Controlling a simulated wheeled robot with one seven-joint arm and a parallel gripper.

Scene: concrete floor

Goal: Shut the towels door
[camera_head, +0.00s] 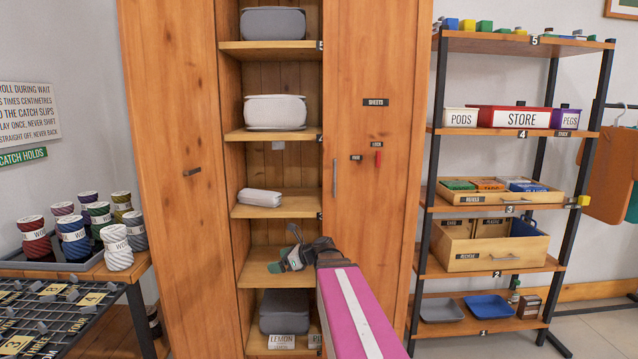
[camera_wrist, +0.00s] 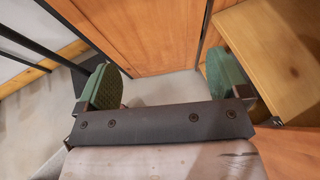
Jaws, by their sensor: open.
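A tall wooden cabinet stands ahead with its middle shelves exposed. Its right door (camera_head: 375,220) bears a SHEETS label (camera_head: 375,102), a vertical handle (camera_head: 334,178) and a red lock piece (camera_head: 378,158). A left wooden panel (camera_head: 175,250) has a small dark fitting (camera_head: 192,172). I can read no towels label, so I cannot tell which panel is the towels door. My gripper (camera_head: 288,258) is open and empty before the lower shelves. In the wrist view its green pads (camera_wrist: 165,82) are wide apart, with a wooden panel (camera_wrist: 140,35) beyond and a pale shelf edge (camera_wrist: 265,45) beside the right pad.
The cabinet shelves hold grey bins (camera_head: 272,23) and a folded white cloth (camera_head: 260,198). An open rack (camera_head: 490,132) with bins and trays stands on the right. Several thread spools (camera_head: 75,238) stand on a bench at the left. Floor shows at the lower right.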

